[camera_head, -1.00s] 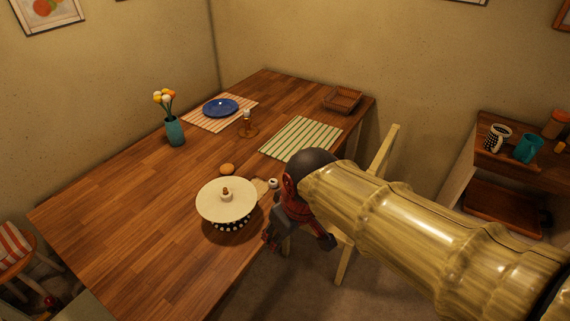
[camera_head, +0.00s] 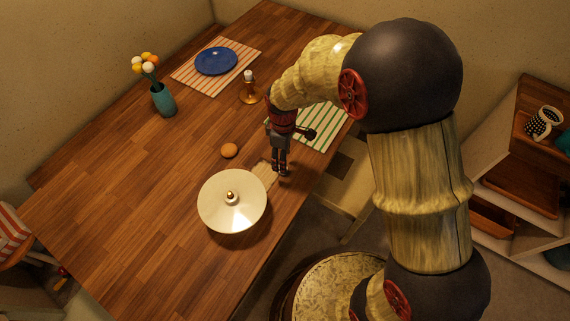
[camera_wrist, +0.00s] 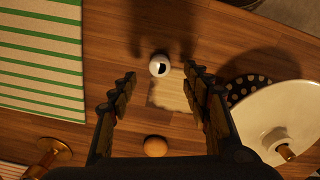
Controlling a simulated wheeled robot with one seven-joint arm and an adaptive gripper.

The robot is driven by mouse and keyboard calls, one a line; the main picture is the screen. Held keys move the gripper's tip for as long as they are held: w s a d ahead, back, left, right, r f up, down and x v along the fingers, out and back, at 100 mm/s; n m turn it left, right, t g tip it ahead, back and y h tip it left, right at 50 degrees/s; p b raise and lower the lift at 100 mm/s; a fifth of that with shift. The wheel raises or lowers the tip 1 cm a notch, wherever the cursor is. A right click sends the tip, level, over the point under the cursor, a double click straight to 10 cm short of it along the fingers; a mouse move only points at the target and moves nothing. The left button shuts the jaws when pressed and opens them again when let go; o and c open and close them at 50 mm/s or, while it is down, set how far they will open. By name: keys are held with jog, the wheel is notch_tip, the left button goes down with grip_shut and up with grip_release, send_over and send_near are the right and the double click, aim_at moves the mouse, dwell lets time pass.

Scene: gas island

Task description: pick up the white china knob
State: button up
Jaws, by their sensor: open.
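The white china knob (camera_wrist: 158,66) shows in the wrist view as a small round white piece with a dark centre. It lies on the wooden table at the upper edge of a pale beige scrap (camera_wrist: 172,92). My gripper (camera_wrist: 160,78) is open and points down over it. In the wrist view the knob appears between the fingers, just beyond the tips, with nothing held. In the head view my gripper (camera_head: 283,173) is above the table's right edge and hides the knob.
A lamp with a wide white shade (camera_head: 222,212) stands close by, right of the fingers in the wrist view. An orange-brown round object (camera_head: 229,150), a brass candlestick (camera_head: 249,95), a striped mat (camera_head: 322,121) and a flower vase (camera_head: 164,100) are around. The table's left part is clear.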

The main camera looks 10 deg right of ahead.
notch_tip(320, 180, down, 6)
jog(key=shift+r+b, duration=0.1)
jog(key=shift+b, duration=1.1)
jog(key=shift+d, duration=0.1)
jog(key=shift+c, duration=1.3)
jog(key=c, duration=0.8)
jog(key=shift+r, duration=0.1)
jog(key=shift+c, duration=0.3)
